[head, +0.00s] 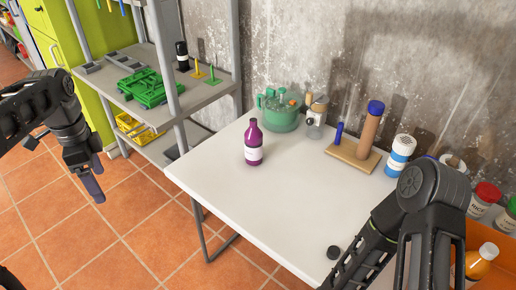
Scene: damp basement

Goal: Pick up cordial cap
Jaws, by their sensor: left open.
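A small dark round cap (333,252) lies on the white table (225,190) near its front edge, beside my right arm. A purple bottle (253,145) with a white label stands upright on the left part of the table, well apart from the cap. My left gripper (94,190) is open and empty, hanging over the tiled floor left of the table, far from the cap. My right arm covers the table's right front; I cannot make out its fingertips.
A green tub (279,113) of items, a wooden board (353,157) with a blue-topped cylinder, and a blue-white can (399,155) stand along the back. Several jars and an orange bottle (481,260) are at right. A grey shelf (205,92) stands left. The table's middle is clear.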

